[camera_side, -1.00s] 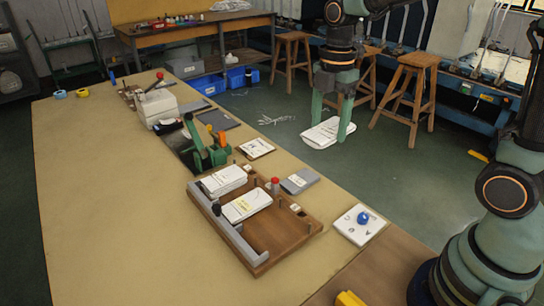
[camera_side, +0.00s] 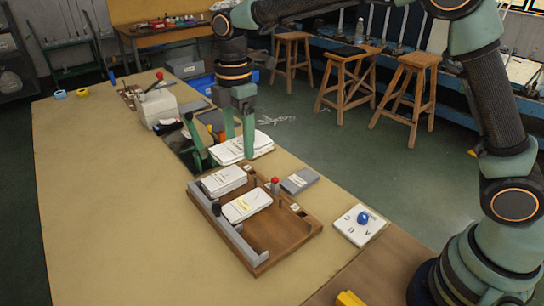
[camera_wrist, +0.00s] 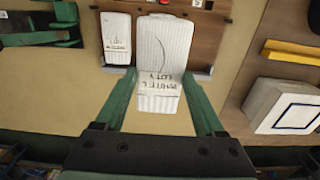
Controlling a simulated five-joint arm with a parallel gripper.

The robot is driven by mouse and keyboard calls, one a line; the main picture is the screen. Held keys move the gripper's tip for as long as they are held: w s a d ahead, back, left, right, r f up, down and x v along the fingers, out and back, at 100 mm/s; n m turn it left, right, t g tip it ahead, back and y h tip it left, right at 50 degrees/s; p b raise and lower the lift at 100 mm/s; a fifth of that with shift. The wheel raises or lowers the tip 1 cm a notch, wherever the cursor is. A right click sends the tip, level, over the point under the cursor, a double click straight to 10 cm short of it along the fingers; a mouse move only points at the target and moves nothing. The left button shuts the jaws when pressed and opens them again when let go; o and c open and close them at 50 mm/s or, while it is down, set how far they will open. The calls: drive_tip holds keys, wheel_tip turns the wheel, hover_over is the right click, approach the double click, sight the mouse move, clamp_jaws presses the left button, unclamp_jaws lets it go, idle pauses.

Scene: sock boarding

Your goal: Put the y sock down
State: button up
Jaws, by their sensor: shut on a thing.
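My gripper (camera_side: 237,150) is shut on a white ribbed sock bundle (camera_side: 247,149), which also shows between the fingers in the wrist view (camera_wrist: 159,95). The bundle has dark lettering, too small to read as a y. Two white packs, a rear one (camera_side: 223,179) and a front one with a yellow mark (camera_side: 240,208), lie in the tray.
A green clamp-like device (camera_side: 197,145) stands close left of my gripper. A red-topped peg (camera_side: 275,183) and a grey pad (camera_side: 299,181) are to the right. A white card with a blue knob (camera_side: 352,234) lies at the right edge. The table's left front (camera_side: 110,220) is clear.

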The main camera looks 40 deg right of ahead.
sight(245, 204)
wheel_tip(245, 204, down, 15)
drive_tip(key=shift+f, duration=0.1)
idle(0.4)
drive_tip(key=shift+f, duration=0.1)
drive_tip(key=o, duration=1.3)
